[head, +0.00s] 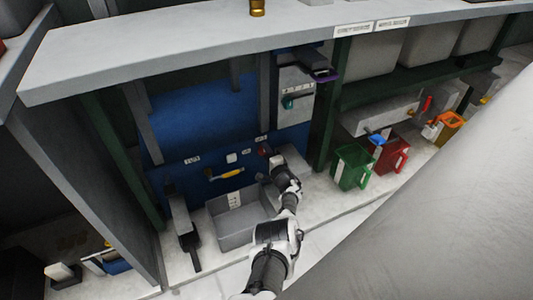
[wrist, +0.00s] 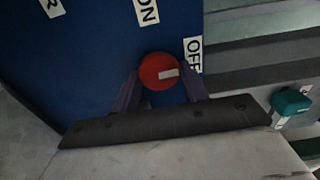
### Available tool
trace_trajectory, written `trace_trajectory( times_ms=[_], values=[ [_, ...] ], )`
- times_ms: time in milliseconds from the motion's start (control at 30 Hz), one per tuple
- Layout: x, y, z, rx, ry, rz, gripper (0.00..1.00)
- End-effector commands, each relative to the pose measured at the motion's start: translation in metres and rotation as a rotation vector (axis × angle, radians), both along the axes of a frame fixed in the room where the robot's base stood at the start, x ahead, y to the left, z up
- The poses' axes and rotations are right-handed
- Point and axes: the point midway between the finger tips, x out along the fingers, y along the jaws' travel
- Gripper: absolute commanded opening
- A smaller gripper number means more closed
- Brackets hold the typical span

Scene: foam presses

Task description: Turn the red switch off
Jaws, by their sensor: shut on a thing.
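The red switch (wrist: 158,68) is a round red knob with a short white mark on a blue panel (wrist: 95,45). In the wrist view its mark points right, below the OFF label (wrist: 193,54); the ON label (wrist: 146,11) is above the knob. My gripper (wrist: 160,82) has its two purple fingers on either side of the knob and is shut on it. In the head view the switch (head: 264,149) is a small red spot at the end of my gripper (head: 270,157), partly hidden by it.
A yellow handle (head: 226,174) is on the panel left of the switch. A grey bin (head: 237,222) stands below. A teal knob (wrist: 291,102) is on the grey unit at right. Green (head: 351,167) and red (head: 390,153) containers stand farther right.

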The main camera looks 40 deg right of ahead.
Motion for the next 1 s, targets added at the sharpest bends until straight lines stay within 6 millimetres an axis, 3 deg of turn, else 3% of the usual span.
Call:
trace_trajectory(
  times_ms=[567, 600, 733, 1000],
  values=[
    [0.001, 0.0004, 0.0007, 0.035, -0.009, 0.001, 0.21],
    [0.0011, 0.0004, 0.0007, 0.035, -0.009, 0.001, 0.45],
    [0.0009, 0.0003, 0.0006, 0.035, -0.009, 0.001, 0.62],
    [0.0001, 0.0002, 0.0003, 0.034, -0.008, 0.0, 0.64]
  ],
)
